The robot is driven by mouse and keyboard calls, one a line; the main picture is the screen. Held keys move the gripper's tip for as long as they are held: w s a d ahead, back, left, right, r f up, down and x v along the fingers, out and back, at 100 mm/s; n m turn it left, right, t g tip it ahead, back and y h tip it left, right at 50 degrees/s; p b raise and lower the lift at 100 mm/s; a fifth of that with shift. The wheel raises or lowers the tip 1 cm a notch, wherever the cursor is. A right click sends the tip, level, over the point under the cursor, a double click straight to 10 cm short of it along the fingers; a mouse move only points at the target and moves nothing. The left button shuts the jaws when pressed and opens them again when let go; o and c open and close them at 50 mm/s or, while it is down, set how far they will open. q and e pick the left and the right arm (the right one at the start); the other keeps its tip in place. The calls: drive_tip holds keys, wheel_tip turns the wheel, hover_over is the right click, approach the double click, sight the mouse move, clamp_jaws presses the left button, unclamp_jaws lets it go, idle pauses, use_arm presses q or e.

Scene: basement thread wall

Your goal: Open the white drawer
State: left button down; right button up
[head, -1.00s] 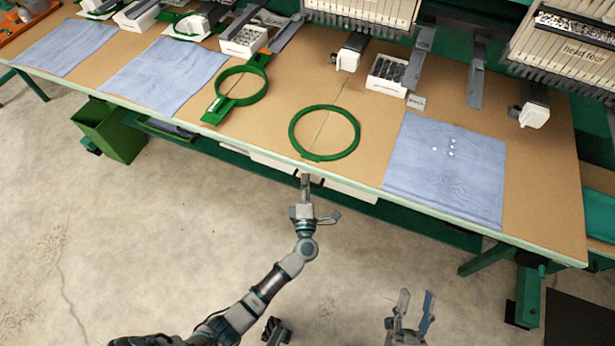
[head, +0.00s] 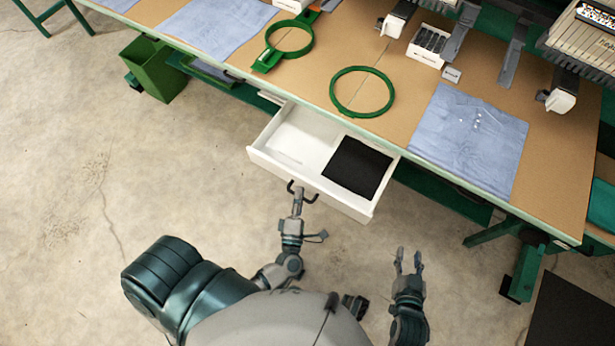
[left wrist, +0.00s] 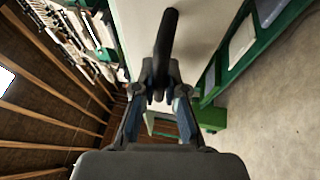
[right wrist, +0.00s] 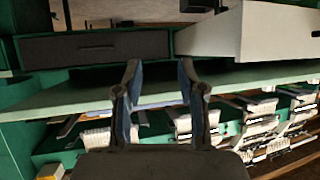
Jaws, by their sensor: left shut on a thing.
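The white drawer (head: 270,157) is pulled out from under the table's front edge. A black square item (head: 358,166) lies in its right part, and the left part shows a pale flat piece. A dark curved handle (head: 303,192) is on the drawer's front. My left gripper (head: 298,193) is shut on this handle; the handle (left wrist: 166,50) also stands between the fingers in the left wrist view. My right gripper (head: 408,260) is open and empty, over the floor to the right of the drawer. The right wrist view shows the white drawer (right wrist: 270,32) beyond its open fingers (right wrist: 160,75).
The table (head: 410,85) holds a green hoop (head: 362,92), a green hoop with a bracket (head: 288,40), blue cloths (head: 468,135) and a small white box (head: 430,45). A green bin (head: 160,72) hangs beneath at left. The floor before the drawer is clear.

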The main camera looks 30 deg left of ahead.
use_arm(q)
drive_tip(key=shift+s+f, duration=0.15)
drive_tip(key=shift+s, duration=0.7)
drive_tip(key=shift+s+f, duration=0.1)
drive_tip(key=shift+s, duration=0.75)
use_arm(e)
drive_tip(key=shift+s+d+f+g, duration=0.2)
drive_tip(key=shift+s+f+g, duration=0.2)
drive_tip(key=shift+s+f, duration=0.15)
use_arm(q)
drive_tip(key=c, duration=1.2)
unclamp_jaws()
drive_tip(key=shift+w, duration=0.1)
use_arm(e)
drive_tip(key=shift+w, duration=0.1)
use_arm(q)
drive_tip(key=shift+r, duration=0.1)
drive_tip(key=v, duration=0.7)
drive_tip(key=shift+s, duration=0.25)
